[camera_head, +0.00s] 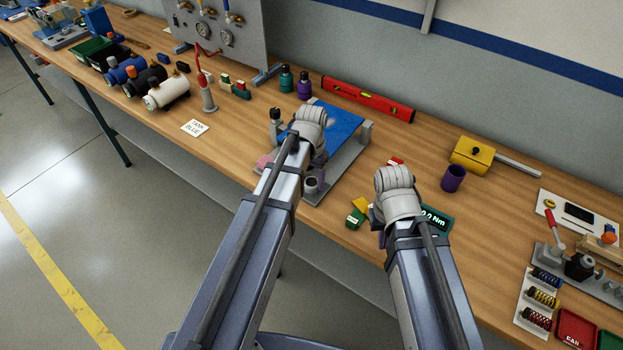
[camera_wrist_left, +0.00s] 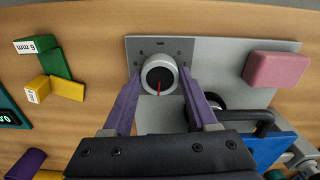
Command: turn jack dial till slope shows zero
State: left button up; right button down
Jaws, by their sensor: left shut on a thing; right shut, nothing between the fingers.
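The jack dial (camera_wrist_left: 159,76) is a round light-grey knob with a dark face and a red pointer, aimed toward the bottom of the left wrist view. It stands on a grey plate (camera_wrist_left: 220,55). My left gripper (camera_wrist_left: 160,82) has its purple fingers closed on the dial's two sides. In the head view a grey cylinder at the plate's front (camera_head: 313,186) looks like the same dial. The right gripper (camera_head: 379,222) is mostly hidden below its wrist, shut and empty. A dark display (camera_head: 436,219) shows a partly covered Nm value. I see no slope reading.
Green and yellow blocks (camera_wrist_left: 58,75) lie beside the plate, and a pink block (camera_wrist_left: 276,69) rests on it. A blue plate (camera_head: 343,132) is behind my left wrist. A red level (camera_head: 367,98) lies by the wall. A purple cup (camera_head: 453,178) stands right of my right wrist.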

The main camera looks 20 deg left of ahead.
aim_at(312, 182)
dwell(0.3)
pick_arm(q)
jog(key=o, duration=1.4)
jog(key=shift+r, duration=0.1)
notch_tip(312, 182, up, 8)
jog(key=p, duration=0.8)
pick_arm(e)
notch_tip(312, 182, up, 8)
pick_arm(q)
jog(key=shift+f, duration=0.2)
jog(key=shift+c, duration=0.2)
pick_arm(e)
jog(key=shift+f, duration=0.15)
